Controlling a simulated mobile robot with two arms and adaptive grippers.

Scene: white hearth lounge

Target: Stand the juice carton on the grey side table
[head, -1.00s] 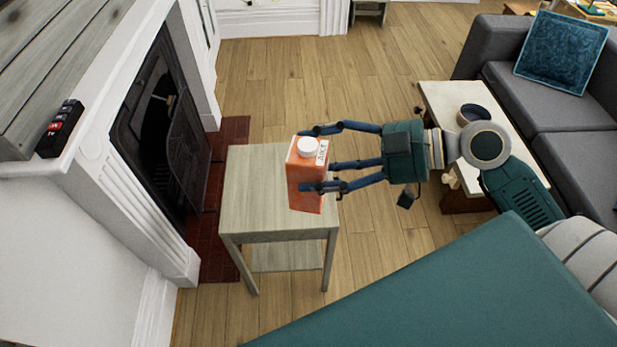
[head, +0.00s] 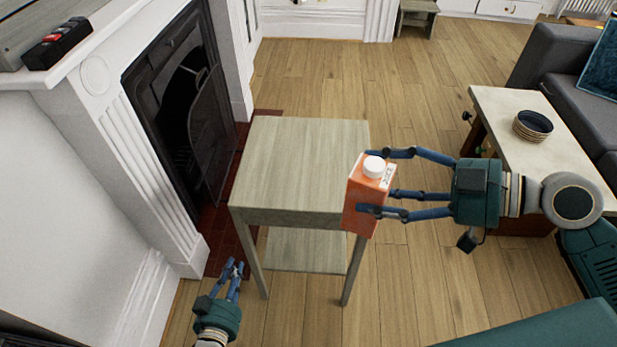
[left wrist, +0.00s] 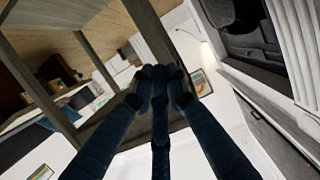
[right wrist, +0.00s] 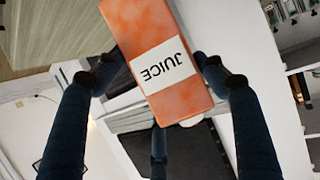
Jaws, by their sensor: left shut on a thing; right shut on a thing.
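The orange juice carton (head: 364,208) is upright, white cap on top, with a white label. My right gripper (head: 375,182) is shut on it from the right; the right wrist view also shows the carton (right wrist: 160,55) between the fingers. The grey side table (head: 300,165) has a bare top. In the head view the carton overlaps the table's right front corner; its height over the top is hard to tell. My left gripper (head: 235,268) is low by the table's front left leg. Its fingertips (left wrist: 160,75) are together, with nothing visible between them.
A white fireplace with a dark fire screen (head: 210,135) stands left of the table. A light-topped table (head: 555,150) with a dark bowl (head: 533,125) and a grey sofa (head: 575,85) are at right. A teal surface (head: 540,330) fills the lower right corner.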

